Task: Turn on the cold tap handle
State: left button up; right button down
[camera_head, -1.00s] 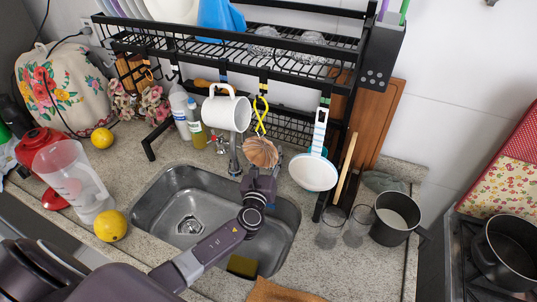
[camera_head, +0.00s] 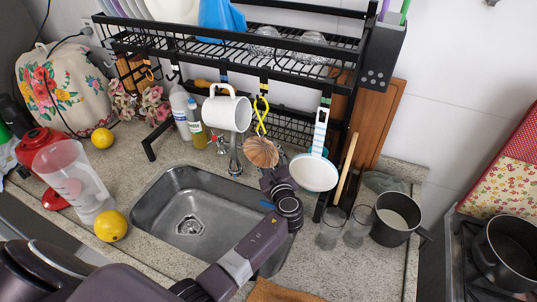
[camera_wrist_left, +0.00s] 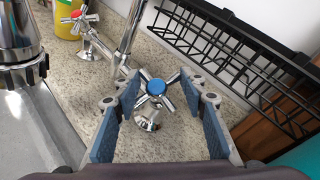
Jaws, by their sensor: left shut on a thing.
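The cold tap handle (camera_wrist_left: 157,87) is a chrome cross with a blue cap, seen in the left wrist view. It sits between the two blue-padded fingers of my left gripper (camera_wrist_left: 158,104), which is shut on its cross arms. In the head view my left gripper (camera_head: 278,180) is at the back right of the sink, and the cold handle is hidden there. The chrome tap spout (camera_head: 234,155) stands just left of it. The red-capped handle (camera_wrist_left: 76,15) is farther left in the wrist view. My right gripper is not in view.
A black rack (camera_head: 200,50) stands over the sink (camera_head: 160,210). A white mug (camera_head: 226,113), a round brown item (camera_head: 261,152) and a white pan (camera_head: 313,172) hang close to my left gripper. Glasses and a dark pot (camera_head: 395,222) stand to the right.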

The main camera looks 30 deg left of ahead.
pick_arm(q)
jog(key=shift+d+f, duration=0.1)
jog(key=shift+f, duration=0.1)
dwell(0.3)
jog(key=o, duration=1)
jog(key=shift+o, duration=0.9)
jog(key=shift+r, duration=0.1)
